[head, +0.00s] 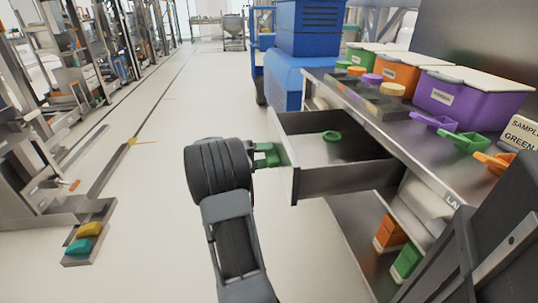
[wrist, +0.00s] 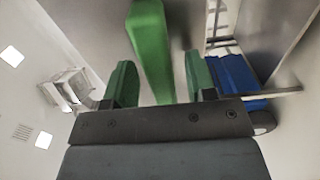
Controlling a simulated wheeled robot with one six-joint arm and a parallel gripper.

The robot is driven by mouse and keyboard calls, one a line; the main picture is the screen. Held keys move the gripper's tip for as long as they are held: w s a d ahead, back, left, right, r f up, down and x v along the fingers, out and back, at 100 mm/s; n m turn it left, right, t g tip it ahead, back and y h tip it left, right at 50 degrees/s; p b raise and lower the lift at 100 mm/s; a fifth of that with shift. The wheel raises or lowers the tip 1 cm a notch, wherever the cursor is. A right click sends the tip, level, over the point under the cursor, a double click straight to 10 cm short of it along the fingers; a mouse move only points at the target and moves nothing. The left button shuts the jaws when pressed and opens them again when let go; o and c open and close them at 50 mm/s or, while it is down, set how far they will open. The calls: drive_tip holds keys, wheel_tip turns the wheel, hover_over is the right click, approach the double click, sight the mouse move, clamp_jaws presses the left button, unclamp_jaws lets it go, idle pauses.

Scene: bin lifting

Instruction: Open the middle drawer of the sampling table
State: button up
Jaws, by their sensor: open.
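The sampling table (head: 345,112) stands at the right in the head view. One of its drawers (head: 340,178) is pulled out under the table top, with a small green scoop-like item (head: 331,136) inside. I cannot tell which drawer of the row it is. My gripper (head: 268,155) is at the drawer's front face, beside its outer side. In the wrist view my gripper (wrist: 161,80) has its two green fingers apart, with a green bar (wrist: 150,40), seemingly the drawer handle, between them. Gaps show on both sides of the bar.
Orange (head: 396,71) and purple (head: 458,98) lidded bins stand on the table top, with coloured scoops along its edge. A lower shelf (head: 365,240) holds orange and green items.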

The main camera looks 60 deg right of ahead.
drive_tip(key=p+v, duration=0.3)
drive_tip(key=v, duration=1)
drive_tip(key=shift+d+r, duration=0.1)
drive_tip(key=s+a+r+n+t+y+p, duration=0.2)
drive_tip(key=a+r+n+t+y+p, duration=0.1)
drive_tip(key=a+r+p, duration=0.6)
drive_tip(key=s+a+r+n+t+y+p, duration=0.3)
drive_tip(key=a+r+t+p, duration=0.5)
drive_tip(key=a+p, duration=0.3)
drive_tip(key=s+a+r+n+t+y+p, duration=0.2)
drive_tip(key=a+r+n+t+y+p, duration=0.2)
drive_tip(key=a+r+p, duration=0.6)
drive_tip(key=shift+s+a+r+t+y+p, duration=0.35)
drive_tip(key=shift+a+r+t+y, duration=0.4)
drive_tip(key=shift+a+t, duration=0.65)
drive_tip(key=shift+a+f, duration=0.1)
drive_tip(key=shift+f, duration=0.05)
drive_tip(key=shift+c, duration=0.3)
